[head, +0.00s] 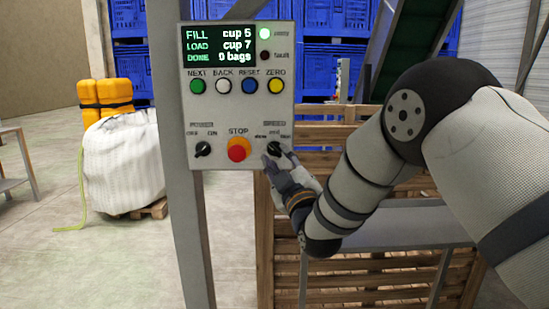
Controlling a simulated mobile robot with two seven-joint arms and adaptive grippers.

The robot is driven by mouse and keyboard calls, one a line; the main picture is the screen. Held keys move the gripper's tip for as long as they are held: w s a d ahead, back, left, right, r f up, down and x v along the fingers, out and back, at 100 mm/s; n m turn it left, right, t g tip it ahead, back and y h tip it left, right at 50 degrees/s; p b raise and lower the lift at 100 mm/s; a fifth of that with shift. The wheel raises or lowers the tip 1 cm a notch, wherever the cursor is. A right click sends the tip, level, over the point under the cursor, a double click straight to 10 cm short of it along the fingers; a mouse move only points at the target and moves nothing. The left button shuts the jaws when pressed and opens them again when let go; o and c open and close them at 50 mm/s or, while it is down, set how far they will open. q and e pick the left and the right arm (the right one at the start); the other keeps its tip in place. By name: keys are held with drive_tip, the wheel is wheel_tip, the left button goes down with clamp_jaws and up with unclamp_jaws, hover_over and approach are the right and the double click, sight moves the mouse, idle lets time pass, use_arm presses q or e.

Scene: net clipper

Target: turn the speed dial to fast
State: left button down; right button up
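The grey control panel (237,110) is mounted on a metal post. The speed dial (275,149), a small black knob, sits at its lower right under a small label, with position marks around it that are too small to read surely. My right gripper (277,160) is at the dial from below and right, its fingertips at or just in front of the knob. The fingers partly cover the dial, so its pointer direction and any firm grip cannot be told. My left gripper is not in view.
A red STOP button (239,149) is just left of the speed dial, and another black dial (203,149) is at the panel's lower left. Four coloured buttons sit below the screen (219,47). A wooden crate (370,277) stands behind my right arm.

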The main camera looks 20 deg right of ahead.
sight(275, 150)
drive_tip(key=shift+x, duration=1.15)
clamp_jaws()
drive_tip(key=shift+m, duration=0.3)
drive_tip(key=m+h, duration=0.1)
drive_tip(key=m, duration=0.1)
drive_tip(key=m+h, duration=0.1)
drive_tip(key=m, duration=0.1)
drive_tip(key=shift+a+m+t, duration=0.1)
drive_tip(key=shift+m+t, duration=0.2)
drive_tip(key=shift+m, duration=0.1)
drive_tip(key=m+h, duration=0.2)
drive_tip(key=m, duration=0.1)
drive_tip(key=m+h, duration=0.1)
drive_tip(key=m, duration=0.2)
drive_tip(key=shift+f+m+h, duration=0.1)
drive_tip(key=shift+m+h, duration=0.3)
drive_tip(key=m+h, duration=0.1)
drive_tip(key=m, duration=0.2)
drive_tip(key=m+g+h, duration=0.1)
drive_tip(key=m+h, duration=0.1)
drive_tip(key=m, duration=0.1)
drive_tip(key=shift+a+m+g, duration=0.15)
drive_tip(key=shift+m+g, duration=0.15)
drive_tip(key=m+g+h, duration=0.1)
drive_tip(key=m, duration=0.2)
drive_tip(key=m+g+h, duration=0.1)
drive_tip(key=m, duration=0.2)
drive_tip(key=shift+w+a, duration=0.1)
drive_tip(key=shift+m, duration=0.5)
